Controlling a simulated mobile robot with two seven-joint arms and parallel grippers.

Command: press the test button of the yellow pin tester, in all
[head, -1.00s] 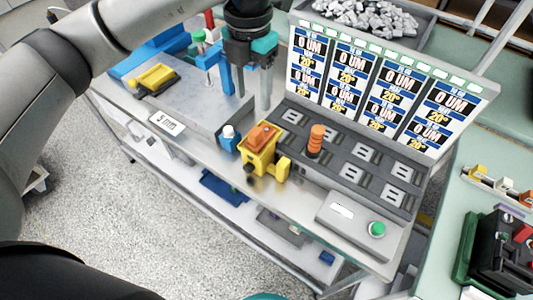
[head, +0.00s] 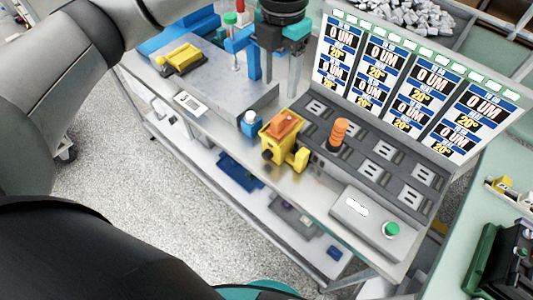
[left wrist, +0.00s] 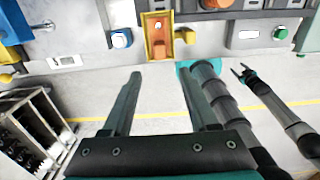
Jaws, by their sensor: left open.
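The yellow pin tester (head: 267,145) stands near the front edge of the bench, with an orange part (head: 285,123) on its top. It also shows in the left wrist view (left wrist: 151,48) at the top centre, beyond my fingertips. I cannot tell a separate test button on it. My left gripper (head: 279,88) is open and empty, above the bench and behind the tester in the head view. Its two fingers also show apart in the left wrist view (left wrist: 160,78). My right gripper (left wrist: 242,72) shows small there, fingers apart, away from the tester.
A small blue block with a white top (head: 251,123) stands just left of the tester. An orange ribbed post (head: 338,134) stands at its right. A grey box with a green button (head: 391,230) is farther right. A display board (head: 395,85) stands behind.

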